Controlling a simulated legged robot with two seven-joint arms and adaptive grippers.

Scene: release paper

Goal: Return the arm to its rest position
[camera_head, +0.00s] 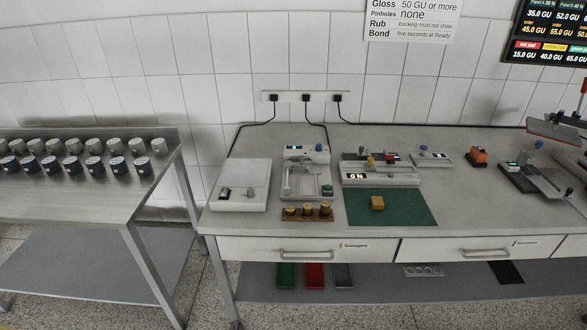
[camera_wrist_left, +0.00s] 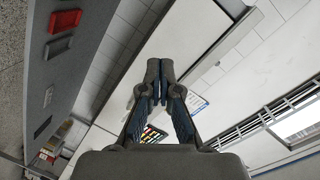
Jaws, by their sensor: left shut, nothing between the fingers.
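My left gripper (camera_wrist_left: 160,70) shows in the left wrist view, its two dark fingers together at the tips with nothing between them. It is clear of any object there. No arm or gripper of mine can be made out in the head view. My right gripper does not show in either view.
A metal table (camera_head: 70,200) with several jars stands left. A red tray (camera_wrist_left: 65,20) shows in the wrist view.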

